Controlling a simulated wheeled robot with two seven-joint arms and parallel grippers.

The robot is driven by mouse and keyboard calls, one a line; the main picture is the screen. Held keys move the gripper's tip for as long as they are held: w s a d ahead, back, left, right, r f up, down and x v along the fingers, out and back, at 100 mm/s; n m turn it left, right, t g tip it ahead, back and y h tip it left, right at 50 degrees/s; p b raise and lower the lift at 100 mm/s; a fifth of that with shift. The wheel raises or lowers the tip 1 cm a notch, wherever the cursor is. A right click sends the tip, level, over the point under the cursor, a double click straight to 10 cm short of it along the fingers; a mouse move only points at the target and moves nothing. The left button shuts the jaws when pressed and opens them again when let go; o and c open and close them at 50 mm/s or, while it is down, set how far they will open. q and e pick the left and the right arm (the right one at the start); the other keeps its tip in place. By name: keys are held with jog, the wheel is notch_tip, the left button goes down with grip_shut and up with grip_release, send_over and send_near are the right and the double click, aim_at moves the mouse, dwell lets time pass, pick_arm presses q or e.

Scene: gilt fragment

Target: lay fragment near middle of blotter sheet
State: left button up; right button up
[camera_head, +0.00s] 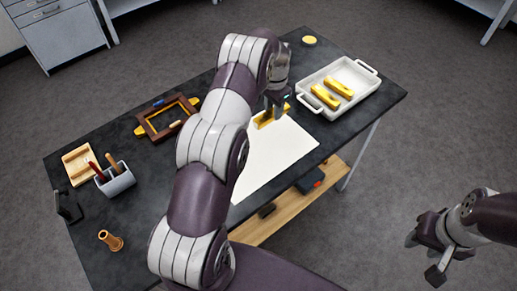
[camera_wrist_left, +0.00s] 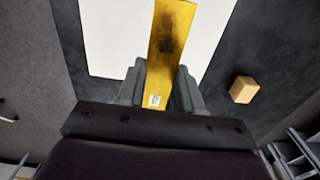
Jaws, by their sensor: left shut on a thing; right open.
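The gold fragment (camera_head: 264,119) is in my left gripper (camera_head: 277,104), which is shut on it. It is over the far end of the white blotter sheet (camera_head: 279,158), away from its middle. I cannot tell whether it touches the sheet. In the left wrist view the fragment (camera_wrist_left: 172,35) shows a dark smudge and a small white label between the fingers (camera_wrist_left: 160,88), with the sheet (camera_wrist_left: 112,40) behind it. My left arm hides the sheet's left part in the head view. My right gripper (camera_head: 428,250) is open and empty, off the table's right side.
A white tray (camera_head: 367,92) holding two gold pieces stands on the dark table (camera_head: 130,205) at the back right. A wooden frame (camera_head: 147,126), a tool holder (camera_head: 117,182) and a wooden tray (camera_head: 66,163) are left. A tan block (camera_wrist_left: 243,89) shows in the left wrist view.

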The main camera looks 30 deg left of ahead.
aim_at(259, 125)
pick_arm(q)
jog(key=shift+s+a+p, duration=0.25)
jog(key=shift+s+p, duration=0.6)
jog(key=shift+s, duration=0.35)
jog(key=s+f, duration=0.1)
jog(key=s+f+p, duration=0.1)
jog(key=s, duration=0.1)
jog(key=s+f+p, duration=0.1)
jog(key=shift+s+a+f, duration=0.15)
jog(key=shift+s+a, duration=0.1)
jog(key=shift+a, duration=0.15)
jog(key=f, duration=0.1)
jog(key=f+p, duration=0.1)
jog(key=f, duration=0.2)
jog(key=shift+s+f+p, duration=0.25)
jog(key=shift+p, duration=0.05)
jog(key=shift+f+b, duration=0.35)
jog(key=o, duration=1)
jog(key=shift+r, duration=0.1)
jog(key=shift+o, duration=0.2)
